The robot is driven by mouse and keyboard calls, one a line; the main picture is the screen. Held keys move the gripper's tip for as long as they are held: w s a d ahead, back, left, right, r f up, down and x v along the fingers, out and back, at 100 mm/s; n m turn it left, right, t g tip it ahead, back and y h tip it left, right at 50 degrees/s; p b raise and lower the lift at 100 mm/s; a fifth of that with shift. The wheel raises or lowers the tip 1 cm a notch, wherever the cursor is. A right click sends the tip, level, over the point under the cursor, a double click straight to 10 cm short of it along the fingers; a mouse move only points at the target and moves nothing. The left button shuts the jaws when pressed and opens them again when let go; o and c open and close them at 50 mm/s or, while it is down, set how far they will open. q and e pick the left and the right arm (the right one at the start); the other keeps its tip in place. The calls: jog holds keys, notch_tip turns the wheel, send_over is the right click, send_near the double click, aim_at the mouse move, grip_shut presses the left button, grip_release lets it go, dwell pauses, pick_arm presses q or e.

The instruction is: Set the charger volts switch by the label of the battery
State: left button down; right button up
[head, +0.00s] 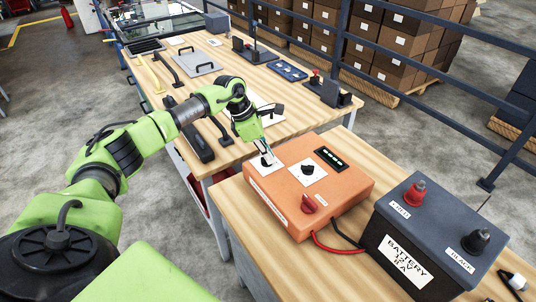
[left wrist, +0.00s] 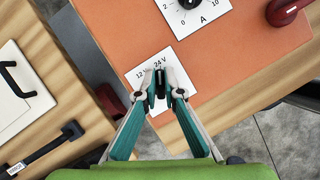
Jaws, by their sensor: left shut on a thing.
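The orange charger (head: 340,196) lies on the near wooden bench. Its volts switch (left wrist: 160,84) is a small black knob on a white plate marked 12 V on the left and 24 V on the right. My left gripper (head: 266,159) reaches down to this plate. In the left wrist view my left gripper (left wrist: 160,92) is shut on the switch, which its fingertips partly hide; which mark it points to I cannot tell. The dark grey battery (head: 430,205) stands right of the charger. Its white label (head: 403,260) reads BATTERY, with small lines that look like 12 V and 8 A. My right gripper is out of view.
The charger also bears a black amps dial (head: 308,169), a red knob (head: 309,203) and a dark display (head: 331,158). Red and black cables run towards the battery. The far bench (head: 225,75) holds several tools. A dark railing (head: 430,118) runs behind.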

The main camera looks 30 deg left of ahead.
pick_arm(q)
jog(key=n, duration=0.2)
jog(key=shift+n+t+y, duration=0.3)
jog(key=shift+y, duration=0.1)
jog(key=n+y, duration=0.1)
jog(key=n, duration=0.1)
jog(key=shift+w+n+t+b, duration=0.1)
jog(key=shift+n+t+b, duration=0.2)
jog(key=shift+b, duration=0.1)
jog(key=n+y+b, duration=0.1)
jog(key=n, duration=0.2)
jog(key=shift+a, duration=0.1)
jog(key=shift+n+y+b, duration=0.7)
jog(key=shift+n+b, duration=0.3)
jog(key=shift+n, duration=0.6)
jog(key=shift+a+r, duration=0.1)
jog(key=c, duration=2.2)
grip_release()
jog(key=shift+o, duration=0.2)
jog(key=v, duration=1.2)
